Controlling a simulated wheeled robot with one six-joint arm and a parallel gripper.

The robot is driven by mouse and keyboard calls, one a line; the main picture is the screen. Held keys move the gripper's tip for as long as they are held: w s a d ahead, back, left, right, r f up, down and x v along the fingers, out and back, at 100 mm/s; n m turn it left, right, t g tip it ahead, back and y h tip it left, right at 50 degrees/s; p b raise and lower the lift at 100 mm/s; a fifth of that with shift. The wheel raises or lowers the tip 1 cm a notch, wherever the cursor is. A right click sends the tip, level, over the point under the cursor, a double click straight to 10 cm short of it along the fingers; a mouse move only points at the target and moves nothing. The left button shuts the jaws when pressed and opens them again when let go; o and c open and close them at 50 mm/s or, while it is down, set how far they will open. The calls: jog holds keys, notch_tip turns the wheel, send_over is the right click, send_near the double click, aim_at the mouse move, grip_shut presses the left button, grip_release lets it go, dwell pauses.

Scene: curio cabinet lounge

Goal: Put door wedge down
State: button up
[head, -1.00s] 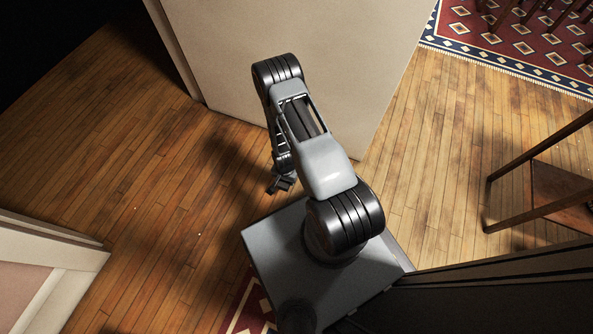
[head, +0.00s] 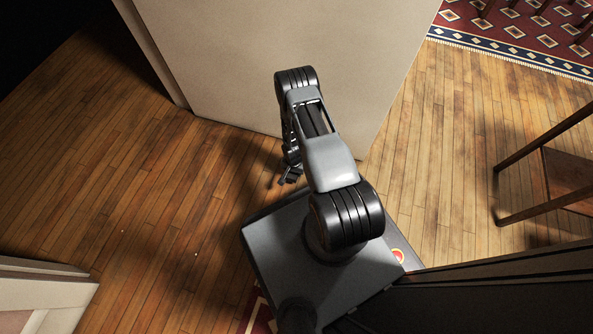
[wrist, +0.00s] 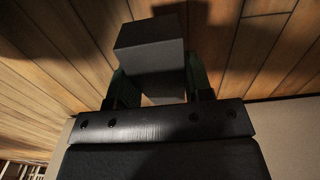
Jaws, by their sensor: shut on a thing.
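The door wedge (wrist: 150,42) shows in the wrist view as a dark grey block with a flat, lighter end face. My gripper (wrist: 160,82) is shut on it, with a green-lined finger on each side. Wooden floor lies beyond the wedge in that view; I cannot tell how far away it is. In the head view my gripper (head: 285,178) hangs beside the pale wall block, over the wooden floor. The wedge is too small and dark there to tell from the fingers.
The pale wall (head: 270,65) stands close behind my arm. Bare wooden floor (head: 130,170) is open to the left. A wooden chair or table (head: 545,175) stands at the right. A patterned red rug (head: 520,35) lies at the back right. A white panel (head: 40,295) is at the lower left.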

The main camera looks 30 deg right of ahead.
jog(key=shift+w+d+f, duration=0.1)
jog(key=shift+w+f, duration=0.1)
jog(key=shift+f, duration=0.15)
jog(key=shift+d+f, duration=0.1)
jog(key=shift+f, duration=1.45)
jog(key=o, duration=0.9)
jog(key=shift+f, duration=0.1)
jog(key=shift+o, duration=0.2)
